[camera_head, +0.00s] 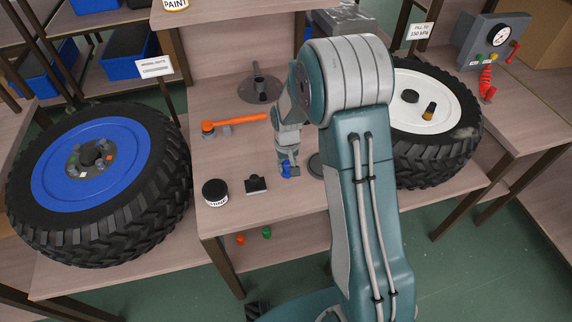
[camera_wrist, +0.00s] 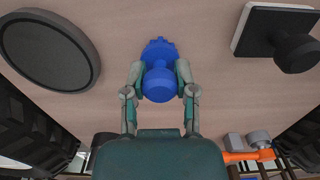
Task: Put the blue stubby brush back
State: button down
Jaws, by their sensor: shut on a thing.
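The blue stubby brush (camera_head: 287,170) is at the front part of the middle bench, between my fingers. In the wrist view the brush (camera_wrist: 160,82) shows its round knob towards me and its jagged edge at the far side. My gripper (camera_wrist: 160,70) is shut on it, one finger on each side. In the head view my gripper (camera_head: 289,164) points down at the bench top, and my arm hides part of the bench. I cannot tell whether the brush touches the bench or is just above it.
A dark round disc (camera_wrist: 48,48) lies left of the brush in the wrist view, a black square block with a knob (camera_wrist: 272,32) right.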

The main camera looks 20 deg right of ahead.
jog(key=shift+d, duration=0.15)
jog(key=c, duration=0.8)
grip_release()
jog(key=o, duration=0.4)
jog(key=shift+a, duration=0.4)
jog(key=shift+d, duration=0.1)
